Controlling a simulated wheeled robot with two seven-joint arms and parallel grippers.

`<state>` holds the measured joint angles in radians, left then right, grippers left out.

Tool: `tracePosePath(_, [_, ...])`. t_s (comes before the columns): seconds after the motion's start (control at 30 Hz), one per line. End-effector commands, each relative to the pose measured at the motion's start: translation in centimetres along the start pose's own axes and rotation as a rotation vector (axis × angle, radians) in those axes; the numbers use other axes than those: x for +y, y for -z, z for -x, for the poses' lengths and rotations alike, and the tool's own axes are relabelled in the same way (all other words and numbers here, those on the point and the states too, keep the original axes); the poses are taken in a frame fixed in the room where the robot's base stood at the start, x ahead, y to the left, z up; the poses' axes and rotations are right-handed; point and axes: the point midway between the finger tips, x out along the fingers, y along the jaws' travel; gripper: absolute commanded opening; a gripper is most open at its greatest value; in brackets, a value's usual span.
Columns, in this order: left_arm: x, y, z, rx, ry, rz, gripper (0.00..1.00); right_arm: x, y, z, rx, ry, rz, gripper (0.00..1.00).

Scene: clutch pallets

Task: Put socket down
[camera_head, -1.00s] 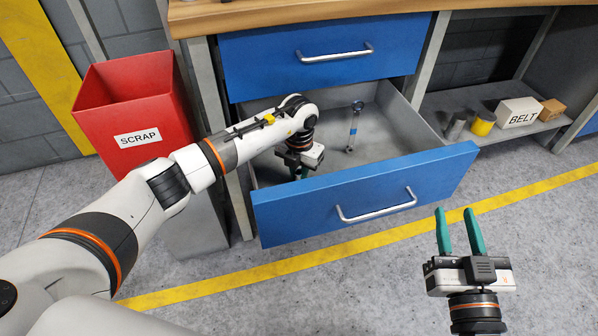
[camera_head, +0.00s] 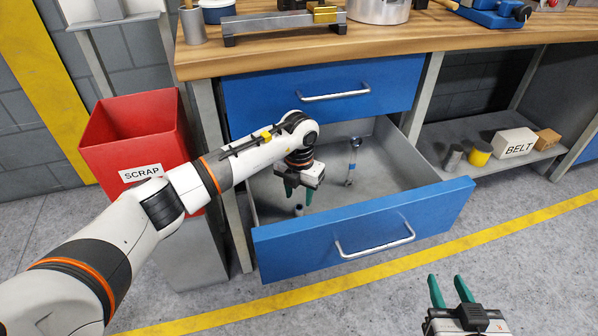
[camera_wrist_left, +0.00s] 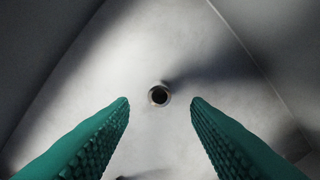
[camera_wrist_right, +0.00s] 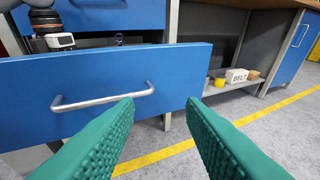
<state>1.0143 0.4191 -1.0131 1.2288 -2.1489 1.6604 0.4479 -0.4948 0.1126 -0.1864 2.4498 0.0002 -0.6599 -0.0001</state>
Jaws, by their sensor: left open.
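The socket (camera_head: 299,209) is a small metal cylinder standing on the floor of the open blue drawer (camera_head: 365,225), near its front left. In the left wrist view the socket (camera_wrist_left: 159,95) shows its round dark opening, between and beyond the fingertips, touching neither. My left gripper (camera_head: 298,199) points down into the drawer above the socket, open and empty. My right gripper (camera_head: 450,280) is open and empty in front of the drawer, over the floor; its spread fingers also show in the right wrist view (camera_wrist_right: 162,100).
A wooden workbench (camera_head: 420,42) is above. A shelf at right holds a belt box (camera_head: 514,143) and a yellow can (camera_head: 479,154).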

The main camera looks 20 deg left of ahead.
Motion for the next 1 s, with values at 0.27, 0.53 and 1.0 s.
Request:
tracePosePath(0.27, [-0.1, 0.0, 5.0, 0.001, 0.002, 0.0, 0.43, -0.8, 4.5, 1.9, 0.302, 0.018, -0.001, 0.36])
tracePosePath(0.53, [0.0, 0.0, 6.4, -0.001, 0.001, -0.001, 0.43, -1.0, 6.2, 2.8, 0.407, 0.024, -0.002, 0.36])
tracePosePath(1.0, [0.0, 0.0, 6.4, 0.0, 0.0, 0.0, 0.43, -1.0, 6.3, 2.8, 0.408, 0.025, -0.002, 0.36])
